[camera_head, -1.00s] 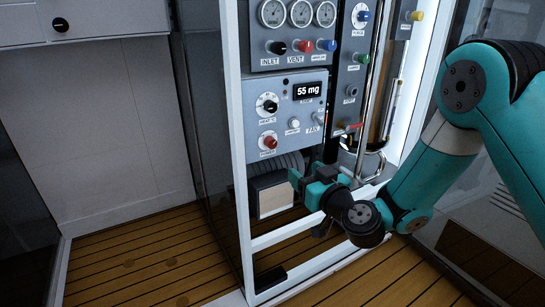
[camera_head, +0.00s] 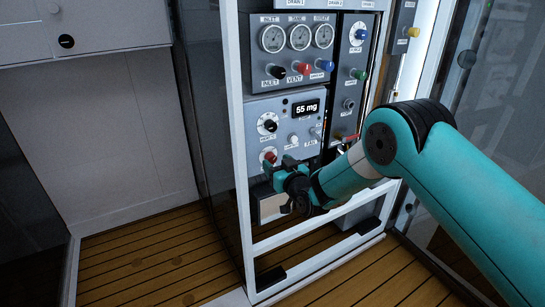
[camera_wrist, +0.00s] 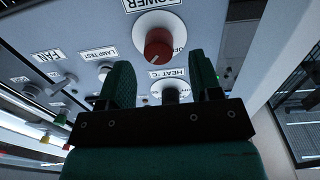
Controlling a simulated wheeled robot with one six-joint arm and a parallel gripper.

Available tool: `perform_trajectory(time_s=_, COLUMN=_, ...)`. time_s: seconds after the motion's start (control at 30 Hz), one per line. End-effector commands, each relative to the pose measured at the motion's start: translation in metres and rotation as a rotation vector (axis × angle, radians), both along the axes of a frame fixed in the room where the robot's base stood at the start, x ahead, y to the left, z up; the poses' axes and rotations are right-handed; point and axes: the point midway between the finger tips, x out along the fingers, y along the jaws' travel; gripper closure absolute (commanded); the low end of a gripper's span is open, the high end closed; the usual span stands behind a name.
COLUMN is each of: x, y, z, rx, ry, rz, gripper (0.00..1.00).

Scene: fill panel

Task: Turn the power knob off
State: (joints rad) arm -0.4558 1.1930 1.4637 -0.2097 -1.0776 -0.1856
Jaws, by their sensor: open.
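The power knob (camera_head: 270,157) is red on a white round dial, low on the left of the grey control box; it also shows in the wrist view (camera_wrist: 159,45) under an upside-down POWER label. Part of an "OF…" mark shows beside it. In the head view my gripper (camera_head: 279,169) is just below and in front of the knob, partly covering the area around it. In the wrist view the teal fingers (camera_wrist: 163,78) are apart with nothing held between them. The knob appears beyond the fingertips, between their lines, apart from them.
The heat knob (camera_head: 267,124) sits above the power knob; the lamp test button (camera_head: 294,139) and fan switch (camera_head: 316,132) are to the right. Gauges (camera_head: 298,37) and valve knobs are higher. A white frame post (camera_head: 238,150) stands close left of the box.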

Motion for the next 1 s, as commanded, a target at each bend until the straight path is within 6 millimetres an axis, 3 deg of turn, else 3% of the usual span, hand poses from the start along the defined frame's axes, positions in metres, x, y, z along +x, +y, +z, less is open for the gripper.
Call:
perform_trajectory(time_s=0.23, x=0.024, y=0.015, z=-0.001, rx=0.000, ry=0.000, rz=0.000, gripper=0.42)
perform_trajectory(time_s=0.6, x=0.029, y=0.017, z=0.000, rx=0.000, ry=0.001, rz=-0.001, gripper=0.42)
perform_trajectory(time_s=0.63, x=0.029, y=0.017, z=0.000, rx=0.000, ry=0.001, rz=-0.001, gripper=0.44)
perform_trajectory(time_s=0.83, x=0.028, y=0.017, z=0.000, rx=0.000, ry=0.001, rz=-0.001, gripper=0.90)
perform_trajectory(time_s=1.0, x=0.028, y=0.017, z=0.000, rx=-0.003, ry=-0.001, rz=-0.001, gripper=0.91)
